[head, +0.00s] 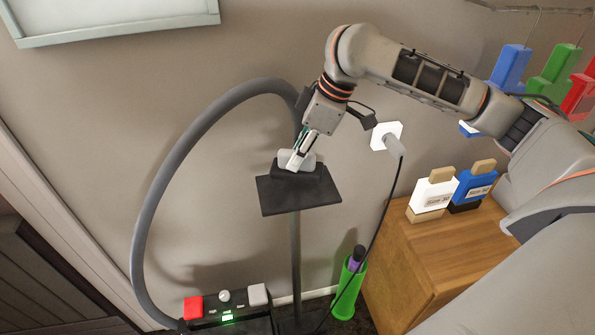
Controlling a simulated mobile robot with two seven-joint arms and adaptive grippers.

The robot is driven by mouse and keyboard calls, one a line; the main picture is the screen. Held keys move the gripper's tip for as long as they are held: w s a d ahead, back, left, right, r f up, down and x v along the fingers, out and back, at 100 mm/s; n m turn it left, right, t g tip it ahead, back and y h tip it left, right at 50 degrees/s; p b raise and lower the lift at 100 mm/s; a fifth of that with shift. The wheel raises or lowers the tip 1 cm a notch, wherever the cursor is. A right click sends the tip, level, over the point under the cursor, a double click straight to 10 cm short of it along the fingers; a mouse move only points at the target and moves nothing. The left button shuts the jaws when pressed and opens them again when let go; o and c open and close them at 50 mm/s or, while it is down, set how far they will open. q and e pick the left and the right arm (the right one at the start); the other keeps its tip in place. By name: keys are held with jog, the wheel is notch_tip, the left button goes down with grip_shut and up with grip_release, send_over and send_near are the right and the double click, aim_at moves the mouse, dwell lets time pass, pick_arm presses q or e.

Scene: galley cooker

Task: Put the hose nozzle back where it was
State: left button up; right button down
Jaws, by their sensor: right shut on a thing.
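My right gripper (297,159) points down at the middle of the picture, just above a small black stand plate (318,193) on a thin pole. It is shut on the hose nozzle, a light grey piece (311,159) mostly hidden by the fingers. The nozzle is at a black block (297,178) on the plate; I cannot tell whether it is seated or just held there. The thick grey hose (150,205) arches from the floor unit up and behind my gripper. My left gripper is not in view.
A black unit (235,305) with a red button (193,307) stands below. A green holder (348,288) is beside it. A wooden cabinet (435,245) carries white (432,193) and blue (472,187) items. A wall socket (386,136) has a cable hanging down.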

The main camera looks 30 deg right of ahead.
notch_tip(320, 180, down, 4)
jog(key=shift+f+b, duration=0.1)
jog(key=shift+b, duration=0.4)
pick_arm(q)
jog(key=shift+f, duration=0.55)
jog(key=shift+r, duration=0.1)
pick_arm(e)
jog(key=c, duration=1.9)
grip_release()
jog(key=p+v, duration=0.2)
jog(key=v, duration=0.9)
jog(key=shift+s+p, duration=0.1)
jog(key=shift+p, duration=0.25)
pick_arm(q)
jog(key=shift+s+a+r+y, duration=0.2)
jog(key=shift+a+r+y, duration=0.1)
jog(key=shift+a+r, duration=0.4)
pick_arm(e)
jog(key=shift+s+d+r, duration=0.1)
jog(key=shift+s+r, duration=0.05)
jog(key=shift+r, duration=0.35)
